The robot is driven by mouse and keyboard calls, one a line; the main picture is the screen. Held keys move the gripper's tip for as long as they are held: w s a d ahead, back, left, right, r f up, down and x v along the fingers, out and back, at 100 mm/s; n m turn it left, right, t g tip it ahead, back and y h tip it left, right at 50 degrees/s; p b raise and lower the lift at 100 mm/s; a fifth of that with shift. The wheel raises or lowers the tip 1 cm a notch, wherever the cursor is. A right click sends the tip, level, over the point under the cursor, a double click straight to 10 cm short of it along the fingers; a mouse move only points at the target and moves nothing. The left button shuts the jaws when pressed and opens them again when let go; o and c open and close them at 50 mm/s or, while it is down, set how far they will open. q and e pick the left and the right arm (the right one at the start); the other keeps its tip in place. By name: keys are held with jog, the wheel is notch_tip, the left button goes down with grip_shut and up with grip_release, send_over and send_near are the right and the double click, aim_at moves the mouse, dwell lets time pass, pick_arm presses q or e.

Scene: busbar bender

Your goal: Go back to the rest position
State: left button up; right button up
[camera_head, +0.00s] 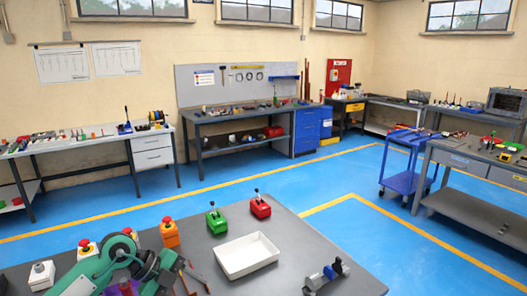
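The near table also holds an empty white tray (247,256), green (216,222) and red (260,208) lever boxes, an orange button box (169,234) and a grey-black tool (326,275). Workbenches line the walls. A blue cart (407,183) stands right; blue floor between is clear.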

pick_arm(q)
jog(key=s+d+r+n+t+h, duration=0.25)
jog(key=d+r+t+h, duration=0.35)
jog(key=d+r+h, duration=0.35)
jog(key=a+f+n+t+y, duration=0.4)
jog(key=a+n+t+y, duration=0.85)
jog(key=n, duration=0.45)
jog(key=s+a+f+n+g+y, duration=0.3)
jog(key=s+f+n+g+y, duration=0.15)
jog(key=f+y, duration=0.4)
jog(key=s+f+g+h, duration=0.1)
jog(key=s+f+g, duration=0.6)
jog(key=s, duration=0.4)
jog(key=s+f+g+h, duration=0.2)
jog(key=s+f+g, duration=0.3)
jog(key=s+f, duration=0.55)
notch_tip(320, 180, down, 35)
jog(key=s+g+b, duration=0.1)
jog(key=s+b, duration=0.1)
jog(key=b, duration=0.3)
jog(key=s+a+f+b, duration=0.1)
jog(key=s+f+b, duration=0.1)
jog(key=s+f, duration=0.7)
jog(key=s+a+f+g+b, duration=0.1)
jog(key=s+a+f, duration=0.1)
jog(key=s+f, duration=0.7)
notch_tip(320, 180, down, 5)
jog(key=shift+s+r+m+b, duration=0.15)
jog(key=shift+s+m+b, duration=0.15)
jog(key=shift+b, duration=0.1)
